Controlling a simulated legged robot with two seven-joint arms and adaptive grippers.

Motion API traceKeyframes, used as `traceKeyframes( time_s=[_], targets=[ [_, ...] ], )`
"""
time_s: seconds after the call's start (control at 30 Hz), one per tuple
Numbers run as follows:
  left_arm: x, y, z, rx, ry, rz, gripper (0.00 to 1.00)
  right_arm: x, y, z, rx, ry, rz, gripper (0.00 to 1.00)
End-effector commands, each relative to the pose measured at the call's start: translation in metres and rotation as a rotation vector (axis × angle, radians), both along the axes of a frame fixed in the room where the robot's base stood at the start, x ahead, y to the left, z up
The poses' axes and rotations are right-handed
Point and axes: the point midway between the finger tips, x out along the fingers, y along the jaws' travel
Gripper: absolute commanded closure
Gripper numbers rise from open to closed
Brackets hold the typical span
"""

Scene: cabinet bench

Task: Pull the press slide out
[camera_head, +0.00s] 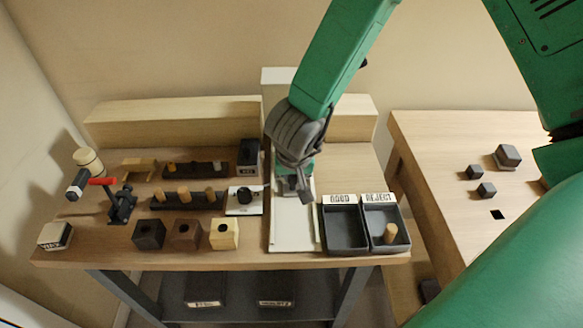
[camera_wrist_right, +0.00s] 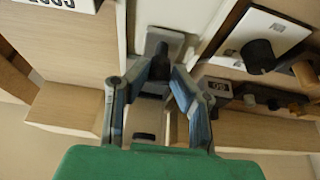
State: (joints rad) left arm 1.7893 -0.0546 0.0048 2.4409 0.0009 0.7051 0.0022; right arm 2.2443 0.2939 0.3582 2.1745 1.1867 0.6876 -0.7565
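The press slide shows as a grey plate with a dark upright handle (camera_wrist_right: 158,60) in the right wrist view. It sits on the white press base (camera_head: 290,236), in the middle of the bench in the head view. The gripper and forearm hide most of the slide in the head view. My left gripper is not in view.
Two dark bins, GOOD (camera_head: 344,243) and REJECT (camera_head: 384,245), stand close to the right of the press; REJECT holds a peg. A white plate with a black knob (camera_head: 244,196), peg racks (camera_head: 187,200) and blocks (camera_head: 186,233) stand to its left. A side table (camera_head: 440,160) holds dark blocks.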

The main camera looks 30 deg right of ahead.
Motion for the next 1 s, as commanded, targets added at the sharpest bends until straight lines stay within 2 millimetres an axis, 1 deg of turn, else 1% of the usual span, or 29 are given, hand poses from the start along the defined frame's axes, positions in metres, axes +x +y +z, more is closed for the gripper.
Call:
traceKeyframes(
  time_s=[0.13,1.0],
  targets=[
    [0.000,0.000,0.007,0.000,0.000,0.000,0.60,-0.001,-0.001,0.001,0.001,0.011,-0.004,0.96],
    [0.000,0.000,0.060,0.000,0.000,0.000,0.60,-0.028,0.015,0.000,0.077,0.135,-0.002,0.96]
  ],
)
